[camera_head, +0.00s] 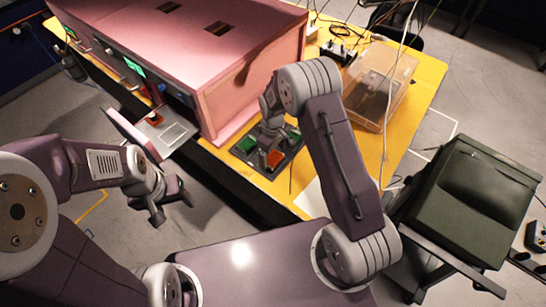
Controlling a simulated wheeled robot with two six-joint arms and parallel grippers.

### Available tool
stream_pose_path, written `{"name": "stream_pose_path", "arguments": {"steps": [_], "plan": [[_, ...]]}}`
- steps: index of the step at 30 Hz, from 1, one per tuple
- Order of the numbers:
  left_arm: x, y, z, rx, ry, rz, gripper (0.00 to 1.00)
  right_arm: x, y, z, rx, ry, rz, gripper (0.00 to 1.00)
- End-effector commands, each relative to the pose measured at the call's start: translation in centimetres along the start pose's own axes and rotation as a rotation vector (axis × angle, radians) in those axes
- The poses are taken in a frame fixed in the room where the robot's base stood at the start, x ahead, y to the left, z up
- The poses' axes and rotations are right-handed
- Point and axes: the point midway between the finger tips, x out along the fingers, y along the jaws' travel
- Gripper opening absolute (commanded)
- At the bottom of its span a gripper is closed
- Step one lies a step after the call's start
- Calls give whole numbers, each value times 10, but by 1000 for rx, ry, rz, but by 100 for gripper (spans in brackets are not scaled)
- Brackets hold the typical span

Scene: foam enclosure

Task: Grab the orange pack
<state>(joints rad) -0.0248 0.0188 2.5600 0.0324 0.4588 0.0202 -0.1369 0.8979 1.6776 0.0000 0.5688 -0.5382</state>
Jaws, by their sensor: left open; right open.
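A small orange-red pack (274,158) lies on a dark tray (262,168) on the yellow table, in front of the pink enclosure. A green pack (246,145) is to its left on the same tray, and another green patch shows to the right, partly behind my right arm. My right gripper (270,128) is open and points down just behind the orange pack; its fingertips are small and partly hidden, and I cannot tell whether they touch anything. My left gripper (172,206) is open and empty, over the floor left of the table.
The pink enclosure (180,40) stands behind the tray, with an open flap and a small red part (153,118) at its front. A dark green case (475,195) stands at right.

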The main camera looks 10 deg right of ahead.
Motion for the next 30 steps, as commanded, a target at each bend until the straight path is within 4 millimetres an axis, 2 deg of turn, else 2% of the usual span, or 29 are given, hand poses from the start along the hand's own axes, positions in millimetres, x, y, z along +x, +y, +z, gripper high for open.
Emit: {"name": "stream_pose_path", "arguments": {"steps": [4, 10, 11, 15, 18, 26, 30], "plan": [[-5, 0, 0, 0, 0, 0, 65, 15, 1, 0, 0, 1, 1, 89], [-4, 0, 0, 0, 0, 0, 65, 17, 1, -1, 1, 3, 2, 89], [-4, 0, 0, 0, 0, 0, 65, 17, 1, -1, 1, 3, 2, 84], [-4, 0, 0, 0, 0, 0, 65, 17, 1, -1, 0, 3, 2, 45], [-4, 0, 0, 0, 0, 0, 65, 17, 1, -1, 0, 3, 2, 22], [-3, 0, 0, 0, 0, 0, 65, 15, 1, -1, 0, 4, 2, 22], [3, 0, 0, 0, 0, 0, 65, 2, 2, -2, 1, 6, 4, 22]]}}
